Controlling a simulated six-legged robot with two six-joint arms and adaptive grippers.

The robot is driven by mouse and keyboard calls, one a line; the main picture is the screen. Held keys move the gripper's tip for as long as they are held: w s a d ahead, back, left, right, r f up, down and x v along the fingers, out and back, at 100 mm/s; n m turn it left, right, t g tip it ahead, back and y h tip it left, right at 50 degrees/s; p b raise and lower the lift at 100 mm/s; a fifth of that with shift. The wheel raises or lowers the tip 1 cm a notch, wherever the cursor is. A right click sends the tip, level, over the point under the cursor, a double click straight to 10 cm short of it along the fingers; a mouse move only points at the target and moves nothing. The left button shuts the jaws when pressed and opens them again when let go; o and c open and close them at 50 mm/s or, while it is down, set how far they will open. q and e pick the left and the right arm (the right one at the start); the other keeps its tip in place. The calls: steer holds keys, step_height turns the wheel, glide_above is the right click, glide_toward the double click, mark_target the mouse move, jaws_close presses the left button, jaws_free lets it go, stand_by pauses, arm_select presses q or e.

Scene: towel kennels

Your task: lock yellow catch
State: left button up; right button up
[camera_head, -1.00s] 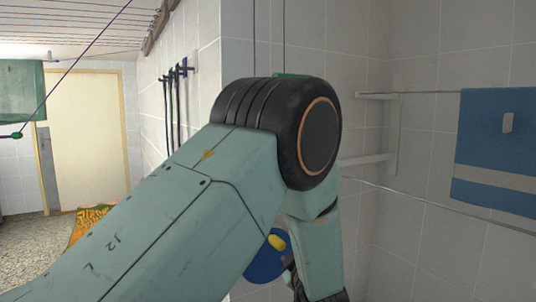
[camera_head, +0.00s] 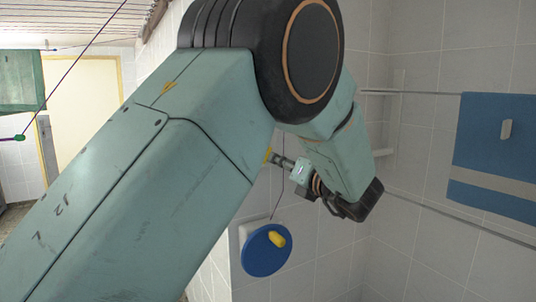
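The yellow catch (camera_head: 277,240) is a small rounded yellow piece on the upper right of a round blue disc (camera_head: 262,257). The disc is on the tiled wall, with a pale plate (camera_head: 241,232) partly showing behind its left edge. My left arm comes in from the left and bends down at a large black joint. What looks like my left gripper (camera_head: 277,158) is beyond my forearm, above the disc and apart from the catch in the picture. It is small and partly hidden by my arm, so its fingers cannot be made out. My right gripper is out of view.
A blue towel (camera_head: 494,150) with a pale stripe hangs from rails (camera_head: 425,212) on the right wall. A thin dark cord (camera_head: 281,190) runs down to the disc. A green cloth (camera_head: 21,80) and a pale door (camera_head: 80,95) are at the far left.

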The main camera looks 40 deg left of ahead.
mark_target(267, 156)
arm_select(q)
steer(key=p+x, duration=0.1)
steer(key=x, duration=0.6)
steer(key=shift+w+a, duration=0.15)
steer(key=shift+a, duration=0.05)
steer(key=shift+f, duration=0.1)
steer(key=shift+c, duration=0.3)
jaws_close()
